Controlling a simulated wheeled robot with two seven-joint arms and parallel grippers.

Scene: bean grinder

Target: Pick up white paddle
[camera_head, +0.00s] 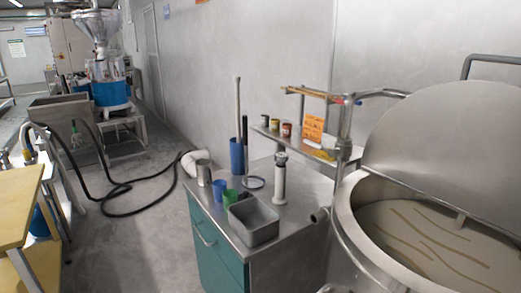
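No white paddle can be made out for certain. A long pale shaft (238,108) stands upright in a tall blue container (237,157) at the back of the steel-topped counter (214,221); its lower end is hidden inside. A dark upright handle (246,143) is beside it, with a ring-shaped end (255,183) near the counter top. A white upright cylinder (279,184) with a dark top stands to the right. Neither of my grippers is in view.
A large open kettle (352,238) stands right. A black hose (120,212) lies on the floor left.

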